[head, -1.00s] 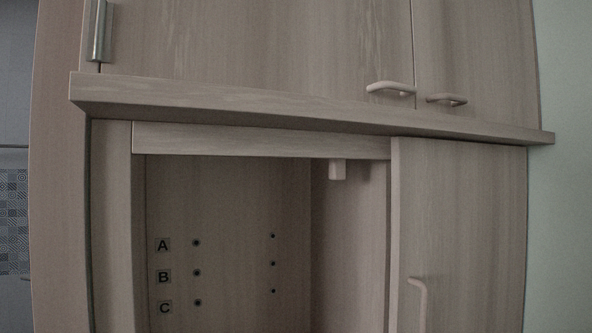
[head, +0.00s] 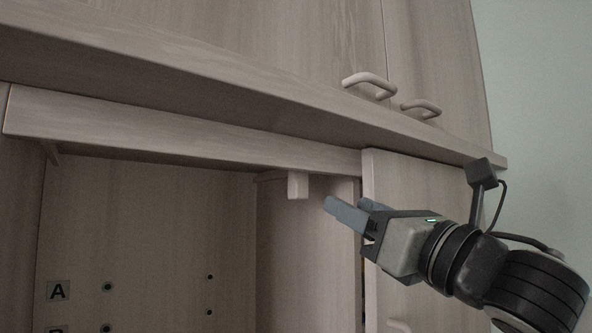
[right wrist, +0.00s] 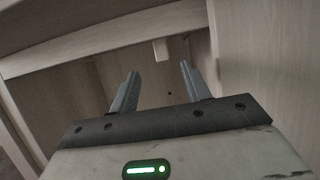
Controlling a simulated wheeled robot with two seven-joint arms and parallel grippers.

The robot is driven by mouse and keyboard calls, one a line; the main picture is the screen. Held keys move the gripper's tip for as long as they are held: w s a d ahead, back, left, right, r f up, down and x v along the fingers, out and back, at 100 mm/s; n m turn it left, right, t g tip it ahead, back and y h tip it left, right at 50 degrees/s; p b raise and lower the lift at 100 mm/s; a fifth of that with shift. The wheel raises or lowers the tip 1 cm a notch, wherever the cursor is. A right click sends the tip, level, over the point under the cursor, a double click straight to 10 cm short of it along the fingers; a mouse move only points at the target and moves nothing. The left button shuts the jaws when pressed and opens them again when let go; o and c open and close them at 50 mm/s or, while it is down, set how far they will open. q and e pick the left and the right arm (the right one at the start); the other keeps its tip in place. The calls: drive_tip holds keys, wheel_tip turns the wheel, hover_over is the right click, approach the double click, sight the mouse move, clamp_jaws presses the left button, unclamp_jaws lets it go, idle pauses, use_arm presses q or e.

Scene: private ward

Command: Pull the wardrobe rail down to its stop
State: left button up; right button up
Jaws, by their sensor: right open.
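The open wardrobe bay shows a small pale block (head: 298,186) hanging just under its top board, near the right side panel. It may be the rail's pull piece; no long rail bar can be made out. My right gripper (head: 343,203) is open and empty, just right of the block and slightly lower in the head view, not touching it. In the right wrist view the block (right wrist: 160,50) shows beyond and between the two spread fingertips (right wrist: 158,72). My left gripper is not in view.
A top board (head: 180,130) and a protruding ledge (head: 250,98) run above the opening. A door (head: 400,180) stands right of it, behind my right arm. Upper cupboard handles (head: 370,84) stick out above. The bay interior looks empty, with a letter A label (head: 58,291).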

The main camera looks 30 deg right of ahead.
sight(303, 181)
drive_tip(key=p+x, duration=0.9)
drive_tip(key=x, duration=0.3)
drive_tip(key=shift+w+r, duration=0.1)
drive_tip(key=shift+w, duration=0.15)
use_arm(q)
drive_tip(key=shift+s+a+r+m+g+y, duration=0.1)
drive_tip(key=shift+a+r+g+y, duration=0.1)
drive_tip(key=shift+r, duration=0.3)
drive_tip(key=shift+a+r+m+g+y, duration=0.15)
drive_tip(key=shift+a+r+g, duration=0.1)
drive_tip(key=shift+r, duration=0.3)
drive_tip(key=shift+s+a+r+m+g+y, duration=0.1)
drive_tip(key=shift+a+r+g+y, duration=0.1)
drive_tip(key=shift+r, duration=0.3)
use_arm(e)
drive_tip(key=shift+w, duration=0.45)
